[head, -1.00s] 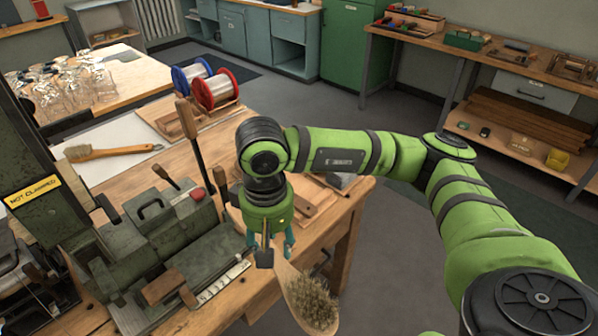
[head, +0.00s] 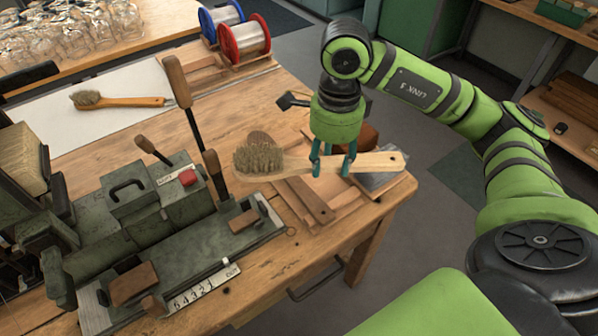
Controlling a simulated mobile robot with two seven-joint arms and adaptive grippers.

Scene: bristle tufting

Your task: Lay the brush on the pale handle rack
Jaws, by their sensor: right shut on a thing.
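The brush (head: 383,162) has a pale wooden handle and a head of tan bristles (head: 258,157). My right gripper (head: 334,166) is shut on the handle near the head, from above. The brush lies roughly level, handle to the right, bristles facing up at the left. Below it, at the bench's right corner, is a low pale wooden piece with slats (head: 340,213), which looks like the handle rack. The brush and gripper cover part of it. I cannot tell whether the brush touches it. My left gripper is not in view.
A dark green machine (head: 165,215) with upright wooden-handled levers stands left of the brush. Wire spools (head: 243,40) stand behind. Another brush (head: 125,101) lies on a white sheet at the back left. A grey flat piece (head: 378,181) lies by the rack.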

